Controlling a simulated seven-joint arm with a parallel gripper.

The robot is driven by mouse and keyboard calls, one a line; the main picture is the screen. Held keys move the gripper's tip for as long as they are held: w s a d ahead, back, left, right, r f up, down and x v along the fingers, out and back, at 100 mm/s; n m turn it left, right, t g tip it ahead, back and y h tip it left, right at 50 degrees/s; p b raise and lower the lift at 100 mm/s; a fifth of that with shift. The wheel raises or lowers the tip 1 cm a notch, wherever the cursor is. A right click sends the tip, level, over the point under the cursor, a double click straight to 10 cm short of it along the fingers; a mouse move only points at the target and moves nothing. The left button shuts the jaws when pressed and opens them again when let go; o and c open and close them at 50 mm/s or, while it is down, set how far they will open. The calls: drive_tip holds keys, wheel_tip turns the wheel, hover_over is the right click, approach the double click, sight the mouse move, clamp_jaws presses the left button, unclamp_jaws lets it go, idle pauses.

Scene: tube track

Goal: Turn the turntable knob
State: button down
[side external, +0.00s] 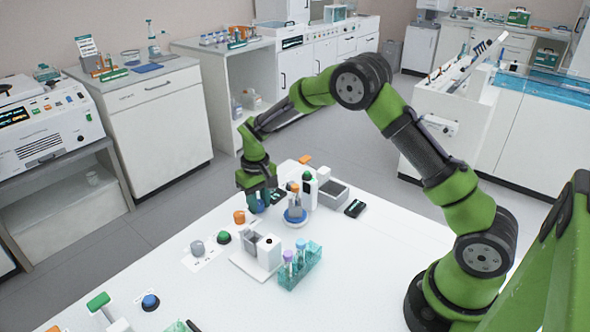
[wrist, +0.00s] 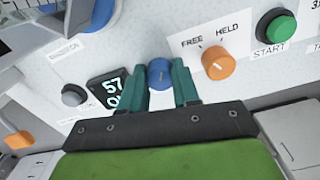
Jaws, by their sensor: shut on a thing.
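A round blue knob (wrist: 159,74) sits on the white panel in the wrist view, beside a dark display (wrist: 111,89) with light digits. I take it to be the turntable knob; its own label is not visible. My gripper (wrist: 161,84) has its teal fingers on either side of the knob, shut on it. In the side external view my gripper (side external: 262,199) points down at the table, and its fingers partly hide the blue knob (side external: 257,207). A small turntable (side external: 295,216) with a blue rim stands just right of my gripper.
An orange knob (wrist: 216,62) marked FREE and HELD is close to the right finger, with a green START button (wrist: 277,26) beyond. A dark grey button (wrist: 74,95) is at left. A tube rack (side external: 300,267) stands on the table; the table's right part is clear.

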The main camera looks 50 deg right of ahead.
sight(259, 202)
drive_tip(key=c, duration=1.1)
unclamp_jaws()
drive_tip(key=shift+r, duration=0.1)
wheel_tip(259, 202, up, 17)
